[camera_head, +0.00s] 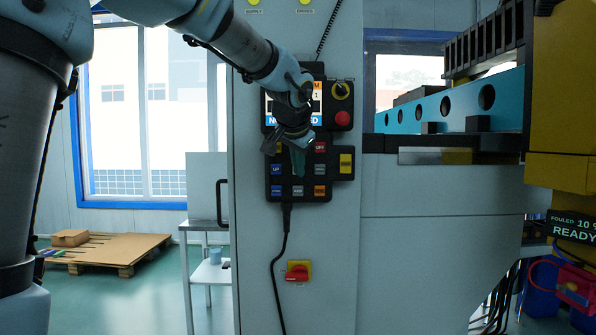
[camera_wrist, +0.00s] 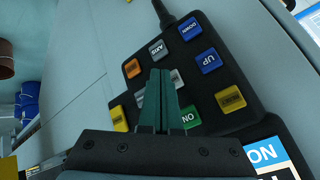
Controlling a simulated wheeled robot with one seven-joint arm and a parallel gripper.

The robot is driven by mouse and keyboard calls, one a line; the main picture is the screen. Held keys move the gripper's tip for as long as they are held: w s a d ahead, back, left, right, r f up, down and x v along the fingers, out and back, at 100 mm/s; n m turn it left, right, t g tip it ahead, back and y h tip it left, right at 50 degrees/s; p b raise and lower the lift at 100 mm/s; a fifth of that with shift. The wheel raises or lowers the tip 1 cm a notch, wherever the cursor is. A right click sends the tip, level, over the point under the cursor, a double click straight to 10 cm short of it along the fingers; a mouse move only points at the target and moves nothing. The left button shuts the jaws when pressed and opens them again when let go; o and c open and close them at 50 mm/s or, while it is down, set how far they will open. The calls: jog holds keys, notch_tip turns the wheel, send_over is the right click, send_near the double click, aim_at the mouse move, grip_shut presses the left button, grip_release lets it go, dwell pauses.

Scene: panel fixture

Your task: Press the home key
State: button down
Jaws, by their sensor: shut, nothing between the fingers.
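The dark key panel (camera_head: 271,181) hangs on the grey cabinet, with coloured keys in rows. I cannot make out which key reads home. An orange key (camera_head: 320,190) is at its lower right; it also shows in the wrist view (camera_wrist: 132,67), its label too small to read. A grey key (camera_wrist: 140,98) and a partly covered middle grey key (camera_wrist: 176,78) flank my fingers. My gripper (camera_head: 299,174) is shut and empty in front of the panel's middle. In the wrist view, its green fingertips (camera_wrist: 160,72) overlap the middle column; I cannot tell whether they touch.
Blue UP (camera_wrist: 208,61) and DOWN (camera_wrist: 190,28) keys, a grey AUX key (camera_wrist: 157,48) and a green ON key (camera_wrist: 190,117) are close by. A red button (camera_head: 342,118) sticks out above right. A cable (camera_head: 275,265) hangs below. A red-yellow switch (camera_head: 298,271) is lower down.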

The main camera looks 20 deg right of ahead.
jog(key=shift+w, duration=0.1)
dwell(0.6)
jog(key=shift+w+d, duration=0.15)
jog(key=shift+w, duration=0.15)
jog(key=shift+w+d, duration=0.2)
jog(key=shift+w, duration=0.2)
dwell(0.6)
jog(key=shift+s+a, duration=0.1)
jog(key=shift+s, duration=0.05)
jog(key=shift+s+a, duration=0.3)
jog(key=shift+s, duration=0.35)
jog(key=shift+s+a+b, duration=0.25)
jog(key=shift+s+a, duration=0.1)
jog(key=shift+s, duration=0.4)
jog(key=shift+s+a+b, duration=0.3)
jog(key=shift+s+a, duration=0.05)
jog(key=shift+s, duration=0.4)
jog(key=shift+s+a+b, duration=0.25)
jog(key=shift+s+a, duration=0.1)
jog(key=shift+s, duration=0.4)
